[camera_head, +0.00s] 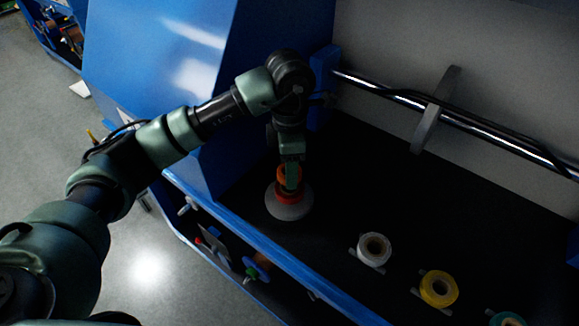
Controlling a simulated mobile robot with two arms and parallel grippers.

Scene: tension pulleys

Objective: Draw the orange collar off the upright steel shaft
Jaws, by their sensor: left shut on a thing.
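The orange collar (283,183) is in the head view, above a round grey base (289,211) on the dark bed of the blue machine. My left gripper (291,178) points down from above and is shut on the orange collar. A red ring (287,198) shows just below the collar, over the grey base. The upright steel shaft is hidden behind the gripper and the rings, so I cannot tell how far the collar sits along it. My right gripper is not in view.
A white spool (374,249), a yellow spool (439,289) and a teal spool (507,319) stand in a row at the lower right. A shiny horizontal bar (400,97) crosses the back. A blue housing wall (190,75) rises at left. The dark bed's middle is clear.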

